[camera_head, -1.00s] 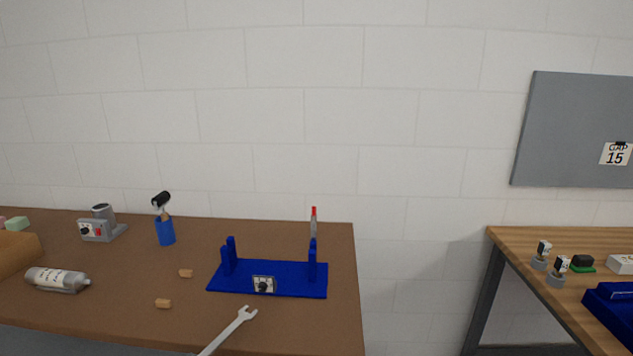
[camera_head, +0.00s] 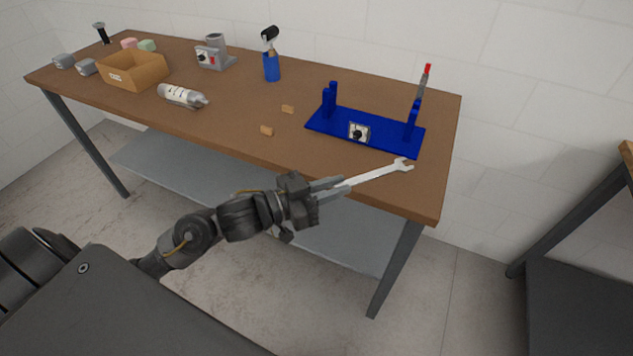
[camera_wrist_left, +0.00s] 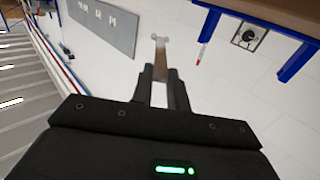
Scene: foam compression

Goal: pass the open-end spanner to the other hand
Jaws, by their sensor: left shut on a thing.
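The open-end spanner (camera_head: 378,174) is a long silver tool whose open jaw end points right, over the front right part of the brown table. My left gripper (camera_head: 335,187) is shut on its near end, at the table's front edge. In the left wrist view the spanner (camera_wrist_left: 160,58) sticks out beyond the two fingers of my left gripper (camera_wrist_left: 162,88), its jaw end farthest away. The part of the spanner between the fingers is partly hidden. My right gripper is not in view.
A blue fixture (camera_head: 365,131) with uprights stands just behind the spanner.

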